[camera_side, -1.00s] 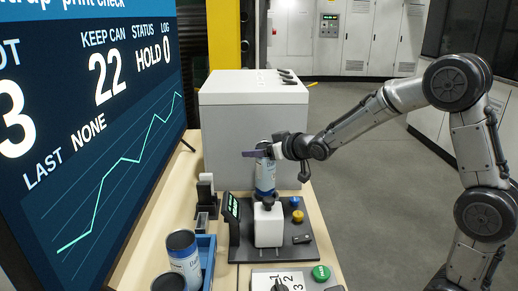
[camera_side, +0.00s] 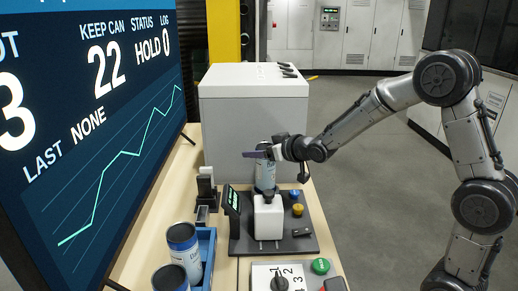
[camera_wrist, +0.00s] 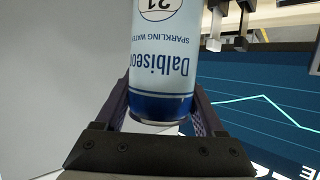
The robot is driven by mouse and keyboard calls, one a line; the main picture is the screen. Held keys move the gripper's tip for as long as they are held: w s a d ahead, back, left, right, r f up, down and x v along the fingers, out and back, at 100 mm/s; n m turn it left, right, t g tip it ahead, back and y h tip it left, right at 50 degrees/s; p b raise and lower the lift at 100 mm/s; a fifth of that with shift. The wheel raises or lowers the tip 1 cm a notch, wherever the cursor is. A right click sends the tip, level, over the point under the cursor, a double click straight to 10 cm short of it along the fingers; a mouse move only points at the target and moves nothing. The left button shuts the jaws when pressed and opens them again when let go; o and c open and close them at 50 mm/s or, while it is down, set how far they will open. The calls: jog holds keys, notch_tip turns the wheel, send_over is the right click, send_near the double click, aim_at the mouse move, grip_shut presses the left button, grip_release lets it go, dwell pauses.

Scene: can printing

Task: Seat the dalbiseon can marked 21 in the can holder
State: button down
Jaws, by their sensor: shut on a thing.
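The dalbiseon can marked 21 (camera_wrist: 160,60) fills the middle of the wrist view, light blue with a dark blue band, its lettering upside down there. My gripper (camera_wrist: 158,112) is shut on the can, one finger on each side of it. In the side view my gripper (camera_side: 265,153) is around the upper part of the can (camera_side: 265,177).
Two more cans (camera_side: 183,247) stand at the front, at least one in a blue tray (camera_side: 206,243). A large grey box (camera_side: 253,120) stands behind the fixture. A big screen (camera_side: 90,130) borders the left. A small display (camera_side: 232,212) and blue and yellow knobs (camera_side: 298,209) flank the block.

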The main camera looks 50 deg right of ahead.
jog(key=shift+f, duration=1.05)
grip_release()
jog(key=v, duration=1.3)
jog(key=shift+s, duration=0.4)
